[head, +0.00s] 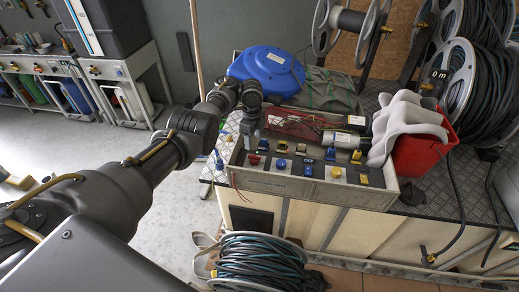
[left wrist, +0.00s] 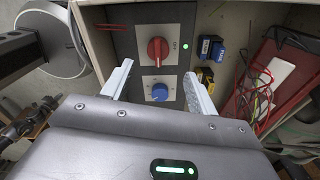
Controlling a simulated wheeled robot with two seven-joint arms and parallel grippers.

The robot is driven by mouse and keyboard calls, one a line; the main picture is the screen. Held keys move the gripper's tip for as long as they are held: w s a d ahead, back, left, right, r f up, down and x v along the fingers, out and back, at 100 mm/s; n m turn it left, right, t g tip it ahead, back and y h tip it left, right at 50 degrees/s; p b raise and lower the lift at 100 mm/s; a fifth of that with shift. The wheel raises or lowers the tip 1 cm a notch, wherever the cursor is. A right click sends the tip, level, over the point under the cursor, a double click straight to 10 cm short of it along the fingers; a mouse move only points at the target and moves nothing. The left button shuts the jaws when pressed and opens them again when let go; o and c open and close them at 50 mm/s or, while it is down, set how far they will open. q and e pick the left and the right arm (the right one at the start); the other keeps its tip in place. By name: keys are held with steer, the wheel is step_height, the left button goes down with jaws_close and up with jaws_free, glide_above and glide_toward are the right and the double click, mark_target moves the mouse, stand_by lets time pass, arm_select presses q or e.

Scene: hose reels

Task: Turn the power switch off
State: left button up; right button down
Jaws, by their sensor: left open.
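The red knob also shows in the head view (head: 254,160) at the left end of the grey box's front. A blue knob (left wrist: 160,91) is just below it in the wrist view. My left gripper (left wrist: 157,73) is open and empty; its fingers spread either side of the blue knob, with the tips near the red knob. In the head view my left gripper (head: 249,138) hangs over the box's left end.
The grey box (head: 310,187) holds yellow and blue blocks, a red tray and wires. A blue reel (head: 268,68) stands behind it. A red bin (head: 424,148) with pale cloth is to its right. A wound hose reel (head: 260,262) stands in front, below.

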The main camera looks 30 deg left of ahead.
mark_target(253, 156)
arm_select(q)
steer(key=f, duration=0.2)
steer(key=b, duration=0.1)
steer(key=shift+s+d+f, duration=0.15)
steer(key=shift+s+f, duration=0.1)
steer(key=shift+f, duration=0.15)
step_height(253, 156, down, 6)
steer(key=shift+w+b, duration=0.1)
steer(key=shift+b, duration=0.9)
steer(key=shift+f, duration=0.8)
arm_select(e)
steer(key=f, duration=0.3)
steer(key=shift+s+f, duration=0.15)
steer(key=shift+s, duration=0.15)
